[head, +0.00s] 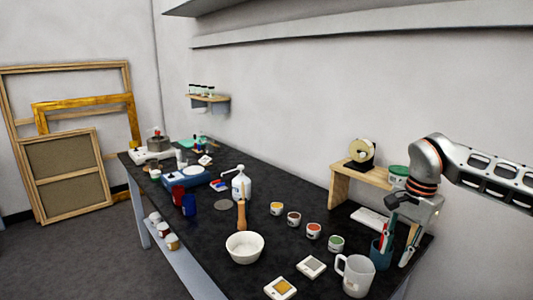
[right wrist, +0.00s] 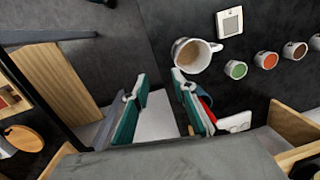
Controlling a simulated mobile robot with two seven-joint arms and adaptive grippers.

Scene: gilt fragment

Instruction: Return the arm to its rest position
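My right arm comes in from the right in the head view. Its gripper (head: 396,254) points down over the right end of the dark table (head: 215,255), next to a blue cup (head: 380,257) with brushes. In the right wrist view the two green-and-grey fingers of the gripper (right wrist: 160,78) stand apart with nothing held between them. The right finger partly hides the blue cup there. I cannot tell whether it touches the cup. My left gripper is in neither view.
A wooden shelf (head: 342,186) with a tape dispenser (head: 361,154) stands near the arm. A white mug (head: 355,275), several small paint pots (head: 314,230) and a white bowl (head: 244,247) stand on the table. Wooden frames (head: 65,170) lean at the far left.

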